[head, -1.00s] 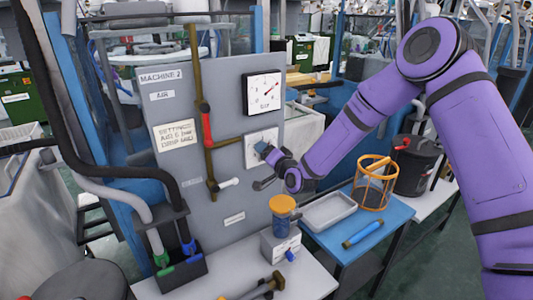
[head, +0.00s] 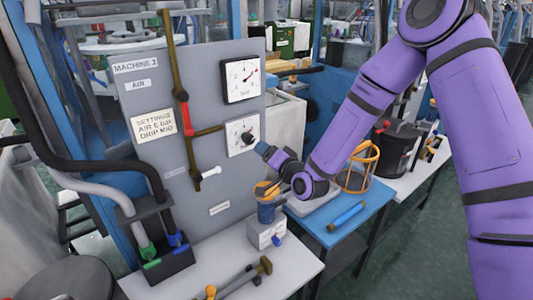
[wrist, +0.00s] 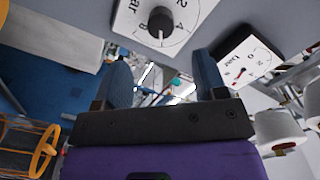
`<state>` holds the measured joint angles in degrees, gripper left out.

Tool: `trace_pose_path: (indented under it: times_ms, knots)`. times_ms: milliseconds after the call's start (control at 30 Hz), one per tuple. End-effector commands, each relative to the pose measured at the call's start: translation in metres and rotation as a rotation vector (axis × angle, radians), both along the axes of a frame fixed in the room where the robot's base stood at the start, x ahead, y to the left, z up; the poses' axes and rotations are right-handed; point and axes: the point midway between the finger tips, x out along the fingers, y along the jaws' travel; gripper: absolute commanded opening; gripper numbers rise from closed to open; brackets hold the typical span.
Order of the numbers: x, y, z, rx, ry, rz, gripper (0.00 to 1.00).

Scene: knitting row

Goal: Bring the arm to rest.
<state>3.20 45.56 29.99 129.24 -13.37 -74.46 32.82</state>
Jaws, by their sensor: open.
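My gripper (head: 268,158) is open and empty, in front of the lower right part of the grey machine panel (head: 190,95). Its two blue fingers stand apart in the wrist view (wrist: 163,78), with nothing between them. The lower dial (head: 242,135), white with a black knob, is just left of the fingertips in the head view; the knob also shows in the wrist view (wrist: 161,20), beyond the fingers. My purple arm reaches in from the upper right, bent at the elbow.
A gauge (head: 240,79) sits above the dial. An orange wire basket (head: 358,168) and a blue cylinder (head: 347,215) are on the blue table.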

Motion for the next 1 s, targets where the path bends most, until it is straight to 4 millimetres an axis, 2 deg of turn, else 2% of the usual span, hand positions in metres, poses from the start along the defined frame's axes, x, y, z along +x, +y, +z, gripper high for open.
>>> trace_pose_path:
  times_ms: [167, 367, 667, 867, 1000]
  knots:
    - [0.001, -0.002, 0.005, -0.030, 0.002, 0.003, 0.65]
    - [0.000, -0.019, 0.032, -0.201, 0.019, 0.015, 0.65]
    - [-0.015, -0.066, 0.084, -0.510, 0.091, 0.000, 0.65]
    - [-0.038, -0.102, 0.121, -0.682, 0.156, -0.026, 0.65]
    - [-0.061, -0.129, 0.145, -0.784, 0.214, -0.048, 0.65]
